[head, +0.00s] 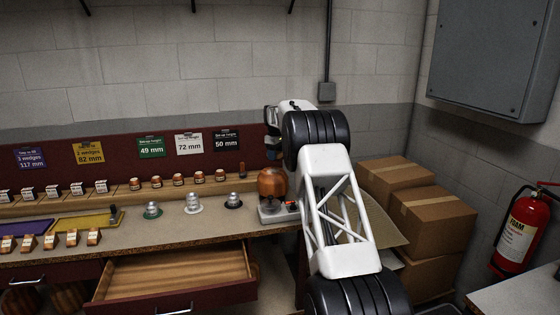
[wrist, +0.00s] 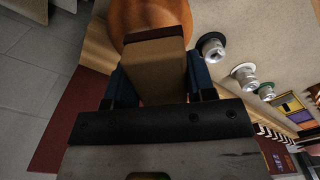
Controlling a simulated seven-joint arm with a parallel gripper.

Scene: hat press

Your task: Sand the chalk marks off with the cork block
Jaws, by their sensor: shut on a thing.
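A tan block with a dark red-brown end strip, apparently the cork block (wrist: 155,82), is held between the two blue fingers of my gripper (wrist: 158,85) in the wrist view. Its dark end is right at the orange-brown rounded wooden form (wrist: 150,14); I cannot tell whether they touch. In the head view the form (head: 272,183) stands on a small grey base at the right end of the bench. My arm's end is above it there, and the fingers and block are not clearly visible. I see no chalk marks on the visible side of the form.
Several metal pieces on round discs (head: 193,203) stand left of the form. An open, empty wooden drawer (head: 175,272) juts out below the bench top. Cardboard boxes (head: 432,219) are stacked right of my arm. Height cards (head: 151,147) line the red back panel.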

